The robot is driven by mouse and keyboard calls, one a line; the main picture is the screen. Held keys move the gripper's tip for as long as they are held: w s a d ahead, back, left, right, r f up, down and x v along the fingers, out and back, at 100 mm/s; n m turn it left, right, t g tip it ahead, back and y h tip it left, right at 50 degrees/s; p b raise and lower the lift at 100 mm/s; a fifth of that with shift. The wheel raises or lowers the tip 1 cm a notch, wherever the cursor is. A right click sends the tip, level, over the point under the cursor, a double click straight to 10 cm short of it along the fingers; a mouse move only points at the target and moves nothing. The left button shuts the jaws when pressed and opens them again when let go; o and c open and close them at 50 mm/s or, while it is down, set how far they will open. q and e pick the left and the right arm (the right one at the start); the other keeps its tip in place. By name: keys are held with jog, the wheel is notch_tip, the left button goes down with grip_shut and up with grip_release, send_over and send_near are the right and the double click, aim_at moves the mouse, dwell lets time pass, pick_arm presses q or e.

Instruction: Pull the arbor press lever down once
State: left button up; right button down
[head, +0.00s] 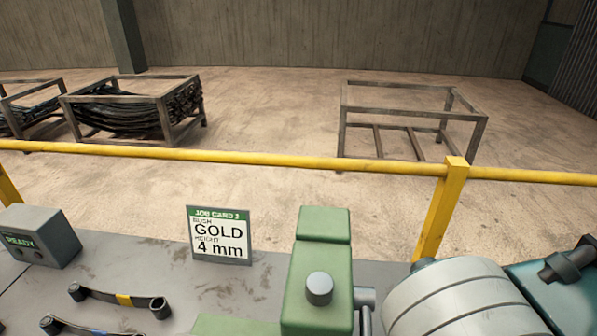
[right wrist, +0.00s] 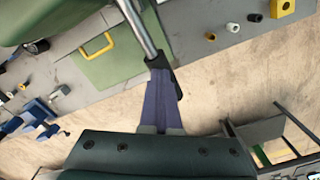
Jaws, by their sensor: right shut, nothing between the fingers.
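The green arbor press (head: 325,235) stands at the front middle of the bench in the head view, with a grey round boss on its front. A grey shaft (head: 364,298) sticks out at its right side. In the right wrist view the press lever (right wrist: 138,27) is a metal rod slanting down to a black grip (right wrist: 157,62). My right gripper (right wrist: 161,74) has its blue-purple fingers together at the grip's end. The grip shows at the tips and along the fingers' right side; whether they touch I cannot tell. My left gripper is out of view.
A job card (head: 219,235) reading gold, 4 mm stands on the bench, with a READY box (head: 38,236) and leaf springs (head: 118,298) to its left. A yellow rail (head: 250,158) runs behind. Small bushes (right wrist: 232,27) and a yellow block (right wrist: 282,8) show in the wrist view.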

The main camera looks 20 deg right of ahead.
jog(key=shift+w+d+f+b, duration=0.1)
jog(key=shift+f+b, duration=0.05)
jog(key=shift+f, duration=0.3)
jog(key=shift+w+d+f+b, duration=0.1)
jog(key=shift+f+b, duration=0.05)
jog(key=shift+f, duration=0.25)
jog(key=shift+s+f, duration=0.1)
jog(key=shift+f, duration=0.3)
jog(key=shift+r+p, duration=0.45)
jog(key=shift+r, duration=0.1)
jog(key=r+p, duration=0.1)
jog(key=w+r+p, duration=0.1)
jog(key=r+p, duration=0.1)
jog(key=d+r+p, duration=0.1)
jog(key=r+p, duration=0.1)
jog(key=shift+w+r, duration=0.1)
jog(key=shift+w, duration=0.3)
jog(key=s+a+r+p, duration=0.4)
jog(key=s+a+p, duration=0.2)
jog(key=s+p, duration=0.2)
jog(key=shift+s+a+p, duration=0.25)
jog(key=shift+s+p, duration=0.1)
jog(key=shift+s, duration=0.85)
